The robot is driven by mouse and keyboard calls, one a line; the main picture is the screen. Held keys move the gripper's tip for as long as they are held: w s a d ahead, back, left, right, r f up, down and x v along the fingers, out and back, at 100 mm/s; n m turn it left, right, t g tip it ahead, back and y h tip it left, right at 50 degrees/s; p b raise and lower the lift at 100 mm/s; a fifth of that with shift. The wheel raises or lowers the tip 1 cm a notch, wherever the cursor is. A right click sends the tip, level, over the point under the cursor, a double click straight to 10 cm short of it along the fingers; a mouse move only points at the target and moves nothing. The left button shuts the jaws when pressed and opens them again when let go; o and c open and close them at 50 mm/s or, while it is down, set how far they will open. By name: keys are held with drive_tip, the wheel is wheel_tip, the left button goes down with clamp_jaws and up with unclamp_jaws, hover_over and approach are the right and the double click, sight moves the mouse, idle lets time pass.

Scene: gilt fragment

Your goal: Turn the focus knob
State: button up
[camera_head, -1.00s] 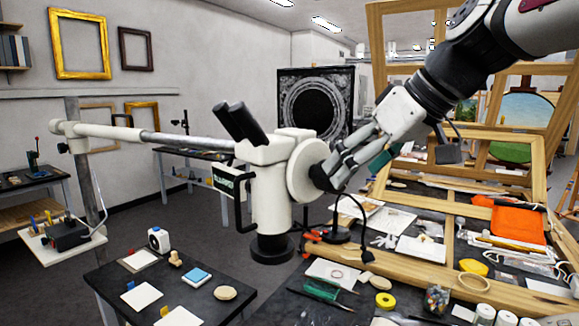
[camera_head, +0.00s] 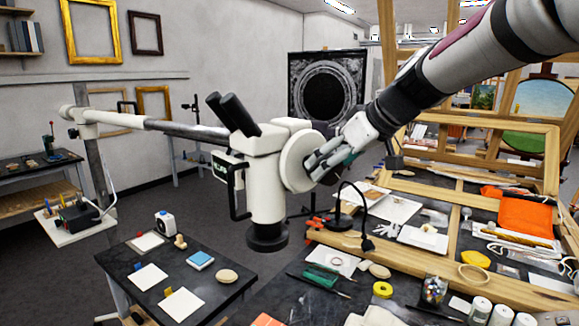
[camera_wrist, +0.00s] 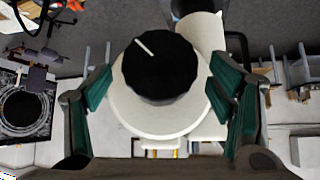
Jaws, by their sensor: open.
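The focus knob (camera_wrist: 160,68) is black and ribbed with a white line on its face, pointing to the upper left in the wrist view. It sits on a round cream disc (camera_wrist: 138,122) on the side of the microscope. In the head view the white microscope (camera_head: 264,185) hangs from a horizontal arm, and its disc (camera_head: 296,162) faces my gripper (camera_head: 322,163). The knob is mostly hidden there by my fingers. In the wrist view my gripper (camera_wrist: 160,92) is open, with green-padded fingers to the left and right of the knob and a gap on each side.
A dark table (camera_head: 228,285) with cards and small items stands below left. A workbench with a wooden frame (camera_head: 430,262), an orange cloth (camera_head: 526,217) and tools lies to the right. Open floor lies behind the microscope.

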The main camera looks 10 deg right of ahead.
drive_tip(key=shift+x, duration=1.35)
drive_tip(key=shift+c, duration=0.2)
drive_tip(key=c, duration=1.1)
drive_tip(key=shift+w+f+b, duration=0.1)
drive_tip(key=shift+b, duration=0.25)
drive_tip(key=shift+w+m+g+y+b, duration=0.1)
drive_tip(key=shift+m+g+y+b, duration=0.35)
drive_tip(key=shift+y+b, duration=0.55)
drive_tip(key=shift+m+g+y+b, duration=0.55)
drive_tip(key=shift+m+y+b, duration=0.35)
drive_tip(key=shift+b, duration=0.75)
